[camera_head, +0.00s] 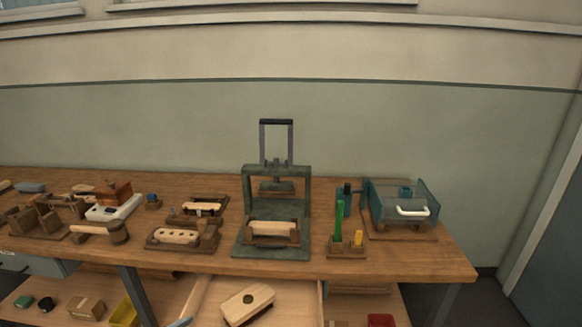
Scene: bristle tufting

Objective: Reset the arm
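Neither of my grippers shows in the head view. Under the press head, a pale wooden block (272,228) lies in a brown wooden holder on the green base plate. The head is above the block with a clear gap.
The workbench (455,262) carries wooden fixtures (180,237) on the left. Below, a wooden block with a dark hole (248,303) lies in an open drawer.

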